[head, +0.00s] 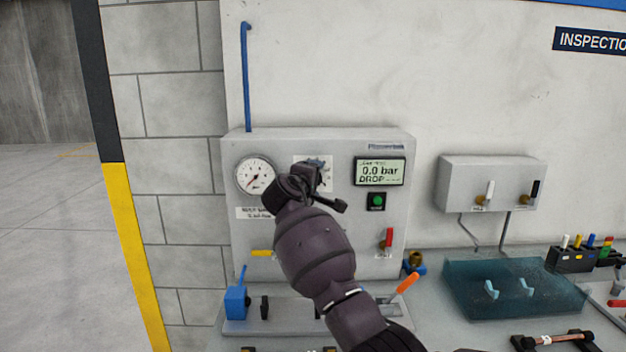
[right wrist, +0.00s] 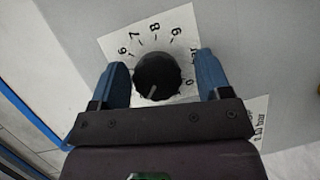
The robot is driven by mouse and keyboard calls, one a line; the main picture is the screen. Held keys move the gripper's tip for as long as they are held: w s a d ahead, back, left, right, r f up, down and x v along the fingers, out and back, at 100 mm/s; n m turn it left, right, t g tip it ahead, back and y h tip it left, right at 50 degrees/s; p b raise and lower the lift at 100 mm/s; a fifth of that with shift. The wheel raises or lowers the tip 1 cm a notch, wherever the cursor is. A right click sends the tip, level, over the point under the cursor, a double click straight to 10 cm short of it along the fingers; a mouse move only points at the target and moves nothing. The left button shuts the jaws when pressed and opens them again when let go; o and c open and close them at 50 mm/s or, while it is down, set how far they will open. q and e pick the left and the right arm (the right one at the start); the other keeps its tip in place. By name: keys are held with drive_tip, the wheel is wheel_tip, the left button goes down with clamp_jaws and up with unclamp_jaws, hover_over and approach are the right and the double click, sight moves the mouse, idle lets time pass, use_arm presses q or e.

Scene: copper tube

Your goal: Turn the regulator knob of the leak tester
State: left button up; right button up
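The leak tester (head: 330,230) is a light grey wall box with a dial gauge (head: 255,176) and a display (head: 380,171) reading 0.0 bar. In the right wrist view, its black ribbed regulator knob (right wrist: 157,75) sits on a white scale plate with numbers; a pale line on the knob points down. My right gripper (right wrist: 163,82) is open, with one blue finger either side of the knob. A gap shows at the right finger; contact at the left finger is unclear. In the head view my right gripper (head: 318,182) hides the knob. My left gripper is not in view.
A green button (head: 376,201) and a red-handled valve (head: 388,238) are on the tester's front. A blue clamp (head: 237,300) stands on the bench below. A teal tray (head: 515,285) lies right, under a small grey wall box (head: 492,184). A blue pipe (head: 246,75) rises above.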

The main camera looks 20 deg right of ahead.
drive_tip(key=shift+r, duration=0.1)
drive_tip(key=v, duration=1)
drive_tip(key=shift+s+a, duration=0.25)
drive_tip(key=shift+s, duration=0.05)
